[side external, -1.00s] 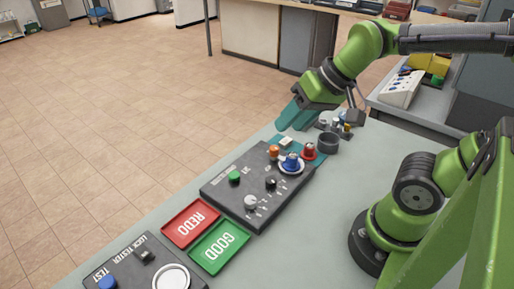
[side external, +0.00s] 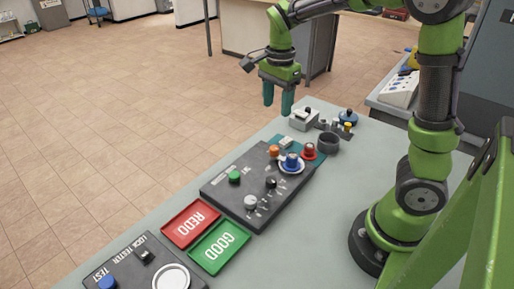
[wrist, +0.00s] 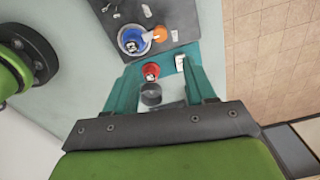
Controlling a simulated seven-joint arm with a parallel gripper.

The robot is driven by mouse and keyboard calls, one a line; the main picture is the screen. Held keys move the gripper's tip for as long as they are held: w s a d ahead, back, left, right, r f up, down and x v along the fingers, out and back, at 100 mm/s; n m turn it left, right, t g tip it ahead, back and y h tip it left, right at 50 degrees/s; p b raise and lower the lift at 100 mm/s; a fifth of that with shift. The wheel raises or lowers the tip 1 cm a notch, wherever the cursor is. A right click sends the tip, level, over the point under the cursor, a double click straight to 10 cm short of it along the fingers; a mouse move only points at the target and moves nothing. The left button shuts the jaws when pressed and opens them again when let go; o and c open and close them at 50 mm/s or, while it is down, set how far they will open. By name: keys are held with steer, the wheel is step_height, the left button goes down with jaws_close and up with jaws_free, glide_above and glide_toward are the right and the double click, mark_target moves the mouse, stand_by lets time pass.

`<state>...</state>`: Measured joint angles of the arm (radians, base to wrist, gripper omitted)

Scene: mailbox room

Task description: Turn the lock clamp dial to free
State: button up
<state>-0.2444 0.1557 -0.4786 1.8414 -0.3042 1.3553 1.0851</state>
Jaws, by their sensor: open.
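A dark control panel (side external: 217,190) lies on the grey bench. It carries a green button (side external: 234,176), a black knob (side external: 271,183) and a pale grey knob (side external: 250,202) with small markings around it. The print is too small to read, so I cannot tell which knob is the clamp dial or where it points. A blue lock-like piece (side external: 291,161) sits in a white round holder at the panel's far end, beside an orange knob (side external: 273,151). My gripper (side external: 278,103) is open and empty, pointing down above the bench's far end, beyond the panel. In the wrist view its fingers (wrist: 158,84) are apart.
A red piece (side external: 309,151) on a teal mat, a dark cup (side external: 329,142) and a pale box (side external: 303,120) stand near the panel's far end. Red REDO (side external: 190,223) and green GOOD (side external: 219,247) trays and a lock tester (side external: 125,264) lie nearer.

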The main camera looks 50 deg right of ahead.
mark_target(274, 148)
step_height(274, 148, down, 14)
steer(key=shift+f, duration=0.1)
steer(key=shift+w, duration=0.1)
jaws_close()
stand_by(0.5)
